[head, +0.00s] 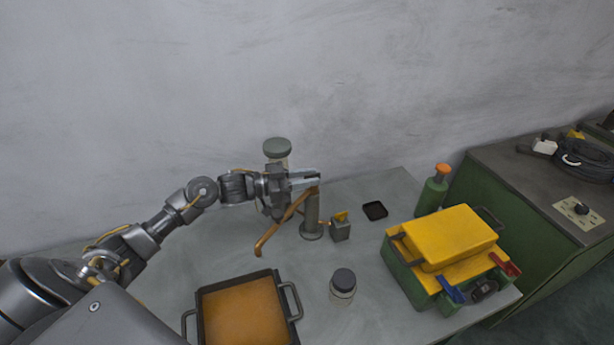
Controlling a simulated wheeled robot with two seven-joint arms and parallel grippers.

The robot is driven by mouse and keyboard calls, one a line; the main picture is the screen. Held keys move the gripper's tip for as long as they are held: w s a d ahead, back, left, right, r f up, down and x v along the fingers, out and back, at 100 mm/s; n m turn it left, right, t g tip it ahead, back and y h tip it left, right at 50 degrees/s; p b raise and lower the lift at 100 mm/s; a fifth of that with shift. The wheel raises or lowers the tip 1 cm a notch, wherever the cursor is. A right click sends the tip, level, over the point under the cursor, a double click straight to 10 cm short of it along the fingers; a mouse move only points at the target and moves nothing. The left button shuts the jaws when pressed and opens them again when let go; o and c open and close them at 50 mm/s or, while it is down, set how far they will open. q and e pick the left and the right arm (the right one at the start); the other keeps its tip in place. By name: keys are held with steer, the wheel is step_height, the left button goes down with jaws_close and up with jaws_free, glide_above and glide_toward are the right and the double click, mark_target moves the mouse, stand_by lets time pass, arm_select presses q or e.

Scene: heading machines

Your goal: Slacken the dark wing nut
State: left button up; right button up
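My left gripper (306,180) reaches in from the left, level, with its fingers at the top of a short grey post (312,212) on a round base. A small dark part shows at the fingertips; it may be the dark wing nut, but it is too small and too covered to be sure. I cannot tell whether the fingers are closed on it or apart around it. An orange-brown bent bar (279,226) slopes down to the left beside the post. My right gripper is out of view.
On the table are a dark-rimmed orange tray (196,312), a dark-lidded jar (343,285), a small grey block (340,231), a black square dish (375,210), a green bottle (432,195) and a yellow-and-green toolbox (452,238).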

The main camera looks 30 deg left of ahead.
arm_select(q)
steer(key=shift+s, duration=0.1)
jaws_close()
steer(key=shift+s+d+r+n+t+y+p, duration=0.15)
steer(key=shift+n+t+y+p, duration=0.2)
steer(key=shift+p, duration=0.3)
steer(key=shift+f+n+t+y+p, duration=0.2)
steer(key=shift+n+t+y+p, duration=0.15)
steer(key=shift+t+y+p, duration=0.15)
steer(key=shift+f, duration=0.2)
jaws_free()
